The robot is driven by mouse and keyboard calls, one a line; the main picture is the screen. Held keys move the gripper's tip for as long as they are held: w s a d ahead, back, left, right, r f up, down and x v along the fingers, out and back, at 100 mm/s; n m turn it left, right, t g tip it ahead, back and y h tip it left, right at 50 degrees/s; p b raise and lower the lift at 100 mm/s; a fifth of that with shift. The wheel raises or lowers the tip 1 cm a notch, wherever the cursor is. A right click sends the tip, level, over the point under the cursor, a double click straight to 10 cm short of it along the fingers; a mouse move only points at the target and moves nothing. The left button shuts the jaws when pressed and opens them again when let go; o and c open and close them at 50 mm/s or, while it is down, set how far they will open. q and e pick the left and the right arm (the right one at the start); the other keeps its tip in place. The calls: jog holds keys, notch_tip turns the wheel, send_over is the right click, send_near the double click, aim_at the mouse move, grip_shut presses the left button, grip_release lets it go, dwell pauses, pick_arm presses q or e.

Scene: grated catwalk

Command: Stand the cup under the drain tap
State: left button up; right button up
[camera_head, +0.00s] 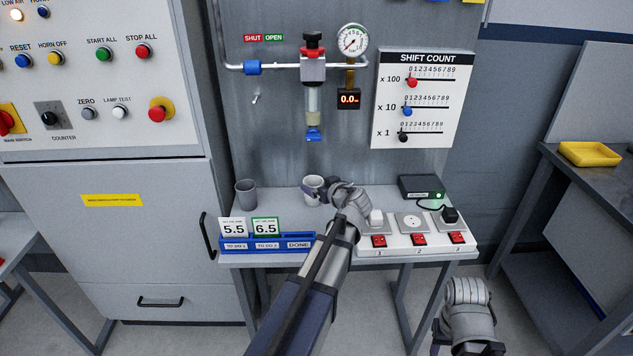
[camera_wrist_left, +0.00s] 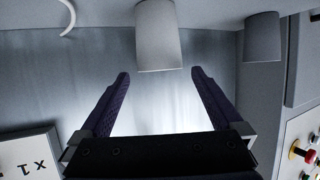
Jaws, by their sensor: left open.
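A light grey cup (camera_head: 313,186) stands upright on the bench below the drain tap (camera_head: 313,135), which is blue and hangs under a clear filter bowl. My left gripper (camera_head: 326,188) is just right of the cup and hides part of it. In the left wrist view, which looks upside down, the cup (camera_wrist_left: 158,38) is ahead, centred between the spread, empty fingers of my left gripper (camera_wrist_left: 160,76). I see no contact with it. A darker grey cup (camera_head: 246,194) stands to the left, also in the wrist view (camera_wrist_left: 262,38). My right gripper (camera_head: 468,298) is low at right; its jaws are unclear.
A blue card rack (camera_head: 280,250) and a white socket strip (camera_head: 400,246) line the bench's front edge. A black box (camera_head: 422,187) sits at back right. A gauge (camera_head: 352,41) and a display (camera_head: 348,99) hang beside the filter. Bench between the cups is clear.

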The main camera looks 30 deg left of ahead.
pick_arm(q)
jog(key=p+v, duration=0.3)
jog(key=v, duration=0.6)
jog(key=shift+s+d, duration=0.2)
jog(key=shift+c, duration=0.4)
dwell(1.6)
